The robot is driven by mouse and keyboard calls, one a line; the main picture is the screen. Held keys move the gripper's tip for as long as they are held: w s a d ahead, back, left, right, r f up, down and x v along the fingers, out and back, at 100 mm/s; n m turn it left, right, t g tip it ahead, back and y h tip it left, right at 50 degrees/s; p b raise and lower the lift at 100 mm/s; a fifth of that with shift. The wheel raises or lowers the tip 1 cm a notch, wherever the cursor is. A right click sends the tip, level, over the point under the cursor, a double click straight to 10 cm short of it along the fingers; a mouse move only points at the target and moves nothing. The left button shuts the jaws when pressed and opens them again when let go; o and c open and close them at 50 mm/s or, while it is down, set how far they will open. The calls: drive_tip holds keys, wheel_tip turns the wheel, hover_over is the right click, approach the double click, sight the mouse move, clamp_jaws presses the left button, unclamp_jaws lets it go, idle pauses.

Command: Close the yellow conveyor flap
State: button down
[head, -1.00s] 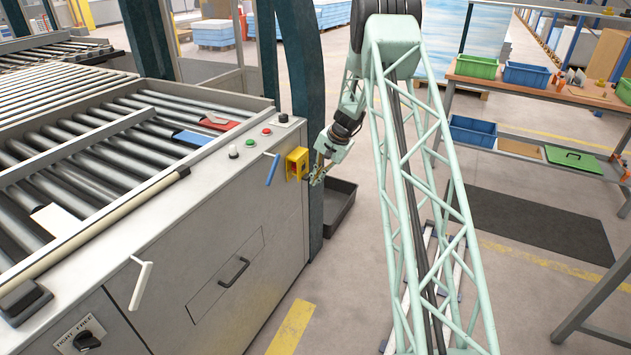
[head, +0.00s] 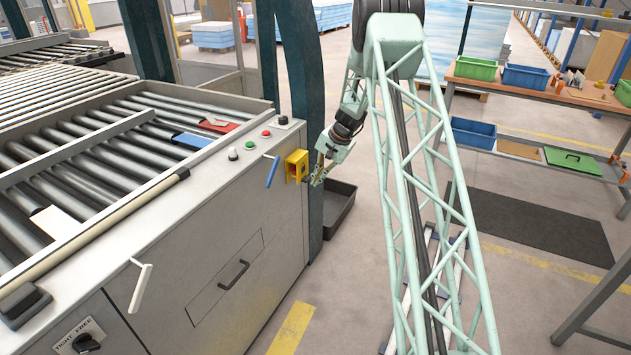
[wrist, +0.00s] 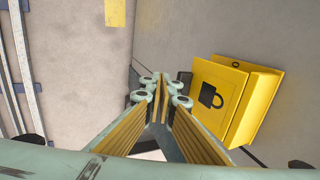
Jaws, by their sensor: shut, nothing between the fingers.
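The yellow conveyor flap (head: 297,164) is on a small yellow box at the right end of the grey conveyor cabinet. In the wrist view the yellow flap (wrist: 214,98), marked with a black padlock, lies close against the box body (wrist: 258,108). I cannot tell whether it is fully flush. My gripper (head: 317,181) is just right of the box in the head view. In the wrist view my gripper (wrist: 160,88) is shut and empty, its fingertips left of the flap with a narrow gap showing.
The conveyor cabinet (head: 215,240) fills the left, with a blue lever (head: 272,171) beside the box. A dark post (head: 308,110) stands behind the box. A black bin (head: 340,207) is on the floor below.

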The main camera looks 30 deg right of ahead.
drive_tip(key=s+d, duration=0.6)
drive_tip(key=s, duration=0.5)
drive_tip(key=shift+s+d, duration=0.3)
